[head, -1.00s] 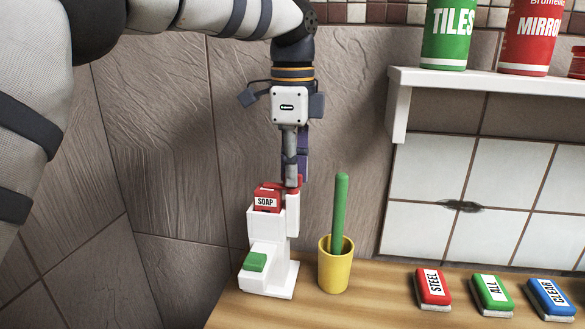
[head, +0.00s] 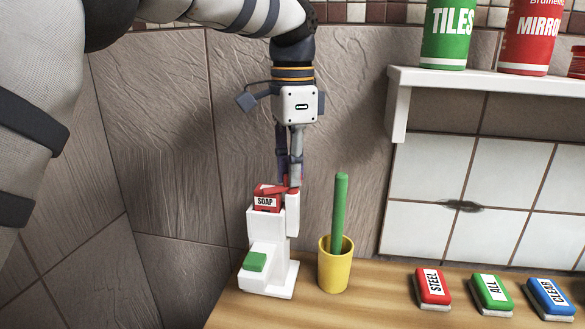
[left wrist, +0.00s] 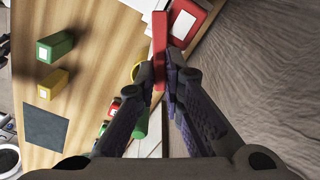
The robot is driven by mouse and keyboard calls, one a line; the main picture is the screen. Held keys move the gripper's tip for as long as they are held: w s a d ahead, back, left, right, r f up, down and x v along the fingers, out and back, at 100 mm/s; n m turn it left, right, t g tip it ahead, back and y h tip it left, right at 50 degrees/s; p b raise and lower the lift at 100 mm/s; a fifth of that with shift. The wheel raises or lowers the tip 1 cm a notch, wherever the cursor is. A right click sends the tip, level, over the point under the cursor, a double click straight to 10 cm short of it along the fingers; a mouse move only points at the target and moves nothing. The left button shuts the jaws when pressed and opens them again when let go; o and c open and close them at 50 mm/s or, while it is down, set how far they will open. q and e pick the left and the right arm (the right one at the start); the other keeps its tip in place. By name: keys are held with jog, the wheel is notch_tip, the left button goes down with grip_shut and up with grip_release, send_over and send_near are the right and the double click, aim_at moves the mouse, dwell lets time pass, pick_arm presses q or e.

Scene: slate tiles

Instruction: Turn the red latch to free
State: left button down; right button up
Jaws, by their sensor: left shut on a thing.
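The red latch (head: 293,190) is a bar at the top of the white dispenser (head: 292,216), beside the red block marked SOAP (head: 267,202). In the left wrist view the latch (left wrist: 159,48) is a long red bar alongside the red block (left wrist: 187,20). My left gripper (head: 291,184) points down from above and is shut on the latch. Its fingertips (left wrist: 167,76) close on the bar's near part in the left wrist view. The fingers partly hide the latch in the head view. A green button-like piece (head: 255,262) sits low on the dispenser's front. My right gripper is not in view.
A yellow cup (head: 335,270) with a green stick (head: 340,210) stands close to the dispenser's right. Red (head: 431,287), green (head: 491,293) and blue (head: 549,298) blocks lie on the wooden counter. A white shelf (head: 490,85) juts out at upper right. Tiled walls stand behind and left.

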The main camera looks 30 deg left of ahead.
pick_arm(q)
jog(key=n, duration=0.6)
jog(key=shift+r+n, duration=0.1)
jog(key=shift+n, duration=0.2)
jog(key=n, duration=0.5)
jog(key=shift+n, duration=0.5)
jog(key=c, duration=1.7)
grip_release()
notch_tip(320, 180, up, 12)
